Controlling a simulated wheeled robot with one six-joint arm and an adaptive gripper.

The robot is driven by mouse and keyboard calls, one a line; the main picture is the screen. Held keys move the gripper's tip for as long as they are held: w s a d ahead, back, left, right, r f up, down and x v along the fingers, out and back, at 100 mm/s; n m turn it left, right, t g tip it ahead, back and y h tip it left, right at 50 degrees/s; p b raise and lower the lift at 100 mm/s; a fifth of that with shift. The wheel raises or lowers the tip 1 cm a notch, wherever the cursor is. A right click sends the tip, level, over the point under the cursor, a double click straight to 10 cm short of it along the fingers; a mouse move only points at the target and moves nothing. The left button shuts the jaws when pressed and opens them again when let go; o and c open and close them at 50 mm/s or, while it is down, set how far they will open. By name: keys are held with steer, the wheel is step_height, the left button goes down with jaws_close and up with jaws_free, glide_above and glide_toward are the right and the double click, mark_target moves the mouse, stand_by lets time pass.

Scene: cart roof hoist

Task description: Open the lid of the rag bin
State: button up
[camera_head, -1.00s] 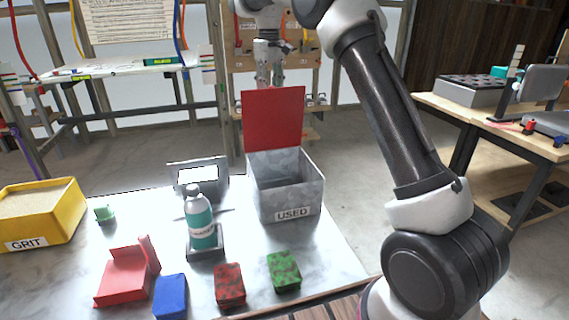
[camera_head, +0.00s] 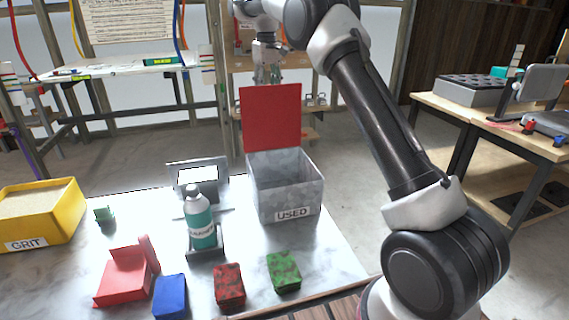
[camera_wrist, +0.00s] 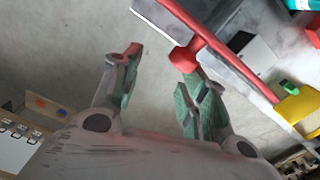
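The rag bin (camera_head: 288,190) is a grey mottled box labelled USED, standing on the bench in the head view. Its red lid (camera_head: 271,117) stands up, roughly upright, at the back edge, and the bin's mouth is uncovered. My gripper (camera_head: 268,74) is behind and above the lid in the head view, its fingertips partly hidden. In the wrist view my gripper (camera_wrist: 159,56) has its fingers spread with nothing between them. The lid (camera_wrist: 222,47) shows there as a red edge with a red knob (camera_wrist: 185,58) at the right fingertip; I cannot tell whether they touch.
A teal-labelled bottle (camera_head: 201,221) and a grey display stand (camera_head: 197,172) are left of the bin. A yellow GRIT box (camera_head: 72,215) is far left. Red, blue and green blocks lie in front. A second table (camera_head: 480,115) is at the right.

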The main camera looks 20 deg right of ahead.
stand_by(0.3)
step_height(320, 180, up, 8)
stand_by(0.7)
